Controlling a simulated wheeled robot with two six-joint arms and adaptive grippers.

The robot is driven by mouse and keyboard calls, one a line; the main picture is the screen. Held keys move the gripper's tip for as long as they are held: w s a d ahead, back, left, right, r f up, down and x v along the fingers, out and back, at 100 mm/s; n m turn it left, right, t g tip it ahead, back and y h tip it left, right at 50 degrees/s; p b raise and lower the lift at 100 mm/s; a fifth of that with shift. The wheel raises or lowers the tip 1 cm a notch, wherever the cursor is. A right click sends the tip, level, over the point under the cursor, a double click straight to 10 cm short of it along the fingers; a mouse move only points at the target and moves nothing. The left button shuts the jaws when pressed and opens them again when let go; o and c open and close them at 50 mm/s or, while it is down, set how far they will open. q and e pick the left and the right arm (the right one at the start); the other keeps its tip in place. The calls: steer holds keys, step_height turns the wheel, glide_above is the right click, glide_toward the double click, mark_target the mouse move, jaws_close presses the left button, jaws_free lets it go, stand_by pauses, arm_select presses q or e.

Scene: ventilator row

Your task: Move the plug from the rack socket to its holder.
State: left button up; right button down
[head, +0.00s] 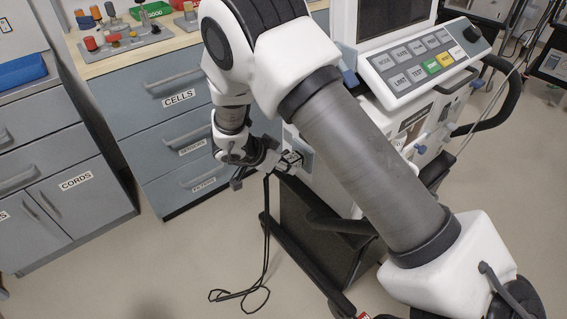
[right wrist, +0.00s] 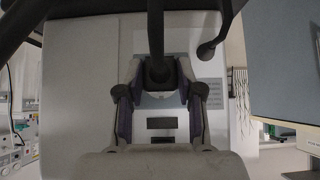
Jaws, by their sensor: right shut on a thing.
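My right gripper (head: 278,160) is at the side of the ventilator cart, below its control panel. In the right wrist view its two fingers (right wrist: 160,98) are closed on either side of the dark plug (right wrist: 158,72). A black cord (head: 267,225) hangs from the gripper and ends in a loop near the floor. In the right wrist view, a pale panel with dark slots (right wrist: 161,123) lies just beyond the fingers. I cannot tell whether the plug is seated in a socket or apart from it. I cannot make out the holder. My left gripper is not in view.
The ventilator (head: 433,63) stands on the right with its hoses. A drawer cabinet labelled CELLS (head: 165,125) stands to the left of the gripper, and a CORDS cabinet (head: 75,207) farther left. The floor (head: 170,260) between them is clear apart from the cord.

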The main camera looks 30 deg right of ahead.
stand_by(0.3)
steer(key=c, duration=0.7)
jaws_free()
steer(key=shift+o, duration=0.2)
